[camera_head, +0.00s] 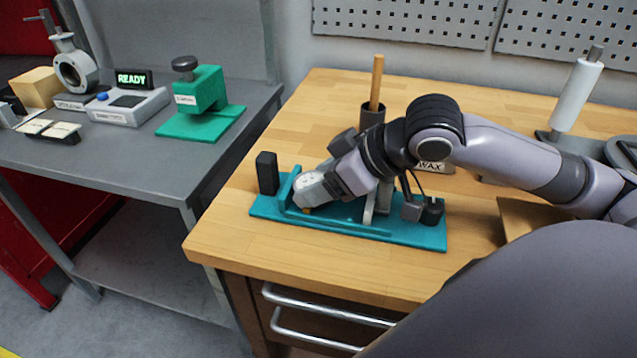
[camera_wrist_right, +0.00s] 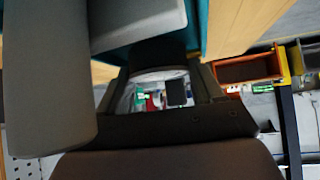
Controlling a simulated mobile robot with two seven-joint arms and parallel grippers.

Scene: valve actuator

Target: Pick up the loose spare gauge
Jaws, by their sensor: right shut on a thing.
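The gauge (camera_head: 306,183), with a small white round dial, is at the left part of the teal tray (camera_head: 420,240) on the wooden bench. My right gripper (camera_head: 318,190) reaches in from the right and is shut on it. A bit of brass shows just below the grip. I cannot tell whether the gauge touches the tray. In the right wrist view, my grey fingers (camera_wrist_right: 95,60) fill the upper left, and a glossy, mirror-like round face (camera_wrist_right: 155,95) shows below them. My left gripper is not in view.
A black block (camera_head: 267,173) stands at the tray's left end; small dark tools (camera_head: 430,212) stand at its right. Behind is a dark holder with a wooden rod (camera_head: 377,80). The grey table (camera_head: 160,175) at left carries a green fixture (camera_head: 205,95) and a READY display (camera_head: 131,79).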

